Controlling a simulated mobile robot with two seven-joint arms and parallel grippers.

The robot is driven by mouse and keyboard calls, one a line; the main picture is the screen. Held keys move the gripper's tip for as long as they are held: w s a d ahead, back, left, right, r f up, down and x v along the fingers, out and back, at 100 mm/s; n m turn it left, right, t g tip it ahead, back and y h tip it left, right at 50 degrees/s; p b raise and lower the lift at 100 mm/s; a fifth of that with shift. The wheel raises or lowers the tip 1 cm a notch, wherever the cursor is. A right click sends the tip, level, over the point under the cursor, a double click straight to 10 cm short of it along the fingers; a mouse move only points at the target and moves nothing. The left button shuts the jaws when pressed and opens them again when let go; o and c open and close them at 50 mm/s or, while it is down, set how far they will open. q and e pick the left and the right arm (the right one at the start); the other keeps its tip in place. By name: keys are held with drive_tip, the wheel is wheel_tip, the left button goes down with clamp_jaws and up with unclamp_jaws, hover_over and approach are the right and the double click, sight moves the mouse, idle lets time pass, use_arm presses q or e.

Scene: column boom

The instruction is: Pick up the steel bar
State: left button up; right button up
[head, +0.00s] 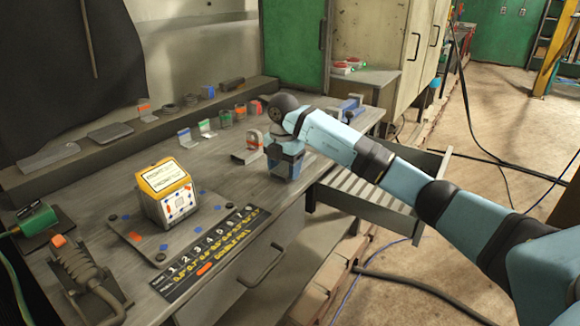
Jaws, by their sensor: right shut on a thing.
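My right arm reaches in from the right. Its gripper (285,172) points down at the right part of the grey workbench (225,185), near the bench's front edge. It is shut on what seems to be the steel bar, but the jaws and the held piece are mostly hidden behind the wrist and gripper body. I cannot make out the bar's shape or whether it touches the bench. My left gripper is not in view.
A yellow-and-white box (166,192) stands on a plate left of the gripper. A metal bracket with an orange part (250,148) is close beside the gripper. An open drawer (375,200) juts out below right. A blue device (350,108) stands behind.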

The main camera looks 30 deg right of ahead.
drive_tip(key=shift+r, duration=0.15)
use_arm(q)
drive_tip(key=p, duration=0.2)
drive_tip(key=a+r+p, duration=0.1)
drive_tip(key=p, duration=0.2)
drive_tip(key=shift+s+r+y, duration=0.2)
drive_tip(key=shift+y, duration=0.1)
use_arm(e)
wheel_tip(320, 180, up, 20)
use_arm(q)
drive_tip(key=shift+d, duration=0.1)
